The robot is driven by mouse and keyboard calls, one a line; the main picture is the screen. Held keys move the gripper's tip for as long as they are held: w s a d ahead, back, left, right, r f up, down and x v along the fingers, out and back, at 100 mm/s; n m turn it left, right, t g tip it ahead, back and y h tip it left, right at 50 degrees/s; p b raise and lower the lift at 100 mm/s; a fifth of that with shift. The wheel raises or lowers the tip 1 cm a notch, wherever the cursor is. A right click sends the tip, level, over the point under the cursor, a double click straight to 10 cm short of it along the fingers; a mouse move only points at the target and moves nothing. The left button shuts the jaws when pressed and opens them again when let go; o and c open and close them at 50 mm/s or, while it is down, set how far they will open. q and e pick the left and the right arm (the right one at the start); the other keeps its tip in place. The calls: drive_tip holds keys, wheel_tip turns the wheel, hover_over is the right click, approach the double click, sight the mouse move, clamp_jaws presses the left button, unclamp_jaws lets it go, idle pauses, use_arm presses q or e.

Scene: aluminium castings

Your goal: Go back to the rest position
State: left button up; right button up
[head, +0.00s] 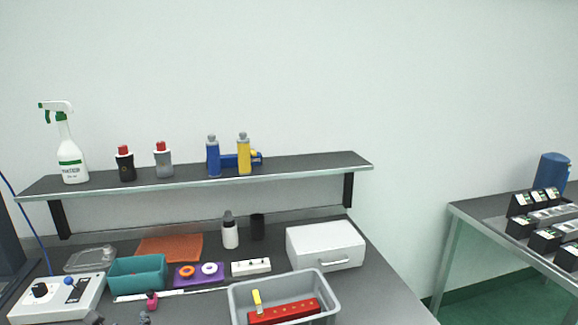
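Neither of my grippers can be made out in the head view. Small dark grey shapes (144,317) are cut off by the bottom edge at the lower left, and I cannot tell what they are. The workbench (385,290) fills the lower part of the view. A grey bin (238,306) on it holds a red block (285,311) and a small yellow-topped item (257,299).
A shelf (310,165) above the bench carries a spray bottle (72,160) and several smaller bottles. A teal bin (137,274), a white drawer box (326,246) and a control box (60,298) stand on the bench. Another table (480,212) is at right.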

use_arm(q)
drive_tip(key=f+n, duration=0.1)
drive_tip(key=s+f+n, duration=0.1)
drive_tip(key=d+f+g, duration=0.1)
drive_tip(key=shift+s+f+n+h, duration=0.2)
drive_tip(key=shift+s+n+h, duration=0.15)
drive_tip(key=shift+n+h, duration=0.05)
drive_tip(key=s+d+f+n+g+h, duration=0.2)
drive_tip(key=s+d+f+n, duration=0.15)
drive_tip(key=s+n, duration=0.5)
drive_tip(key=s+d+f+n+g+h, duration=0.25)
drive_tip(key=s+d+n, duration=0.35)
drive_tip(key=s, duration=0.4)
drive_tip(key=s+d+f+n+g+h, duration=0.1)
drive_tip(key=s+d+f+n+g, duration=0.25)
drive_tip(key=s+n, duration=0.55)
wheel_tip(320, 180, down, 26)
drive_tip(key=s, duration=0.2)
drive_tip(key=s+a+f+g, duration=0.1)
drive_tip(key=s+a+f, duration=0.1)
drive_tip(key=s+f, duration=1.4)
drive_tip(key=shift+s+a+g, duration=0.15)
drive_tip(key=shift+g, duration=0.15)
